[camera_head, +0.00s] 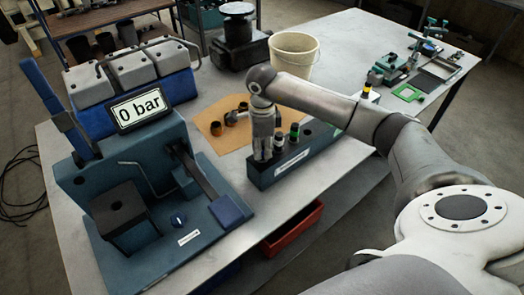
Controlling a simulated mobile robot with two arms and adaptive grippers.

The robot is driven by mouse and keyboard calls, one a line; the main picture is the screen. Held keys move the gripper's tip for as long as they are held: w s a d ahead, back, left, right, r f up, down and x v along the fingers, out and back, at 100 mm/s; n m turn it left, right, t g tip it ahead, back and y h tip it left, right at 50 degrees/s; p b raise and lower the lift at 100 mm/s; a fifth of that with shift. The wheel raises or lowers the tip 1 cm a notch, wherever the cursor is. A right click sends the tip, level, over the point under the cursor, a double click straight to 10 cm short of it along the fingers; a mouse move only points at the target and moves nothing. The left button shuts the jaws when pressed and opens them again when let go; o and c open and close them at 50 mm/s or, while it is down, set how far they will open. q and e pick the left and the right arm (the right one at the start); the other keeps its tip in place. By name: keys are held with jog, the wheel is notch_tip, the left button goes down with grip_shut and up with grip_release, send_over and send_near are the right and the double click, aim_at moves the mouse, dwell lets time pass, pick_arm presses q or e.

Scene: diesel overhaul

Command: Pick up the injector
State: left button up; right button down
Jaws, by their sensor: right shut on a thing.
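The dark blue rack (318,153) with a white label stands on the bench near its front edge. A dark injector with a green band (294,133) stands upright in it, and a dark piece with a pale band (279,141) stands just left of it. My right gripper (263,157) points straight down at the rack's left end. It is shut on an injector there, which the fingers mostly hide; I cannot tell whether it is still seated in the rack. My left gripper is not in view.
A test stand with a "0 bar" display (139,108) fills the left. A brown mat (211,138) with small dark parts lies behind the rack. A cream bucket (294,57) stands behind my right arm. A red bin (292,229) sits below the bench's front edge.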

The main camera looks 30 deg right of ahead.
notch_tip(320, 180, up, 11)
jog(key=b, duration=0.4)
jog(key=shift+w+r, duration=0.1)
jog(key=shift+r, duration=0.1)
notch_tip(320, 180, up, 6)
jog(key=shift+r, duration=0.15)
jog(key=c, duration=1.9)
grip_release()
grip_shut()
